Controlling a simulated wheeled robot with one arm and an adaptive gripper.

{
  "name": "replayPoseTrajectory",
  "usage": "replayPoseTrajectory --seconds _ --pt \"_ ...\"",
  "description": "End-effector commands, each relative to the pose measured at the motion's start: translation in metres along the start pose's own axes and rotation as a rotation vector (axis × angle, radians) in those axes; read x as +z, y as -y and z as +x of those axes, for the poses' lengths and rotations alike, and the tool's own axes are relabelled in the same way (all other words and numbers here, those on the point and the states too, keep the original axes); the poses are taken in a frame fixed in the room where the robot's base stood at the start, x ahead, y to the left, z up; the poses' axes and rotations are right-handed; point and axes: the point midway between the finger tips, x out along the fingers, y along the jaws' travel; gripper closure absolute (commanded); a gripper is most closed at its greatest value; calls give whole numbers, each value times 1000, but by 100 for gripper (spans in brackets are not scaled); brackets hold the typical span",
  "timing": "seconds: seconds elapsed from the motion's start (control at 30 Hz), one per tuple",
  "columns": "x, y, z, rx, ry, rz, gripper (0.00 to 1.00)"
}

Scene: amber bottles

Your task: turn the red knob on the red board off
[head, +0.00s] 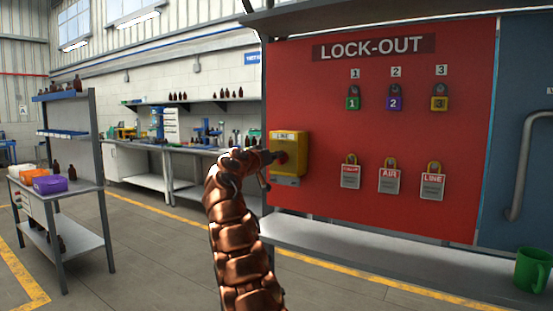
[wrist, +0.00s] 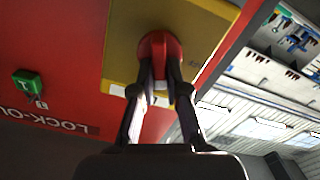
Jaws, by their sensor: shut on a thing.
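The red board (head: 330,150) reads "LOCK-OUT" and fills the right half of the head view. A yellow box (head: 289,147) labelled "LINE" is mounted at its left edge. The red knob (wrist: 160,48) sits on the yellow box face (wrist: 208,28) in the wrist view, between the fingertips. My gripper (wrist: 160,75) is shut on the knob, one finger on each side. In the head view my gripper (head: 268,158) reaches the box from the left and the knob is mostly hidden behind it.
Padlocks (head: 395,98) and tags (head: 389,178) hang on the board to the right. A grey shelf (head: 375,252) runs below it, with a green mug (head: 531,270) at the right end. A cart (head: 60,190) with bins stands at the left. The floor between is clear.

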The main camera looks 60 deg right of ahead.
Motion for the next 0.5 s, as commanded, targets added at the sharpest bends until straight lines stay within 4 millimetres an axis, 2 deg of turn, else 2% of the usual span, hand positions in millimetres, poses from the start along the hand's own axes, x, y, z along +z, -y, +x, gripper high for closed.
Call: replayPoseTrajectory --seconds 0.5 --pt "-1 4 0 1 1 -492 100"
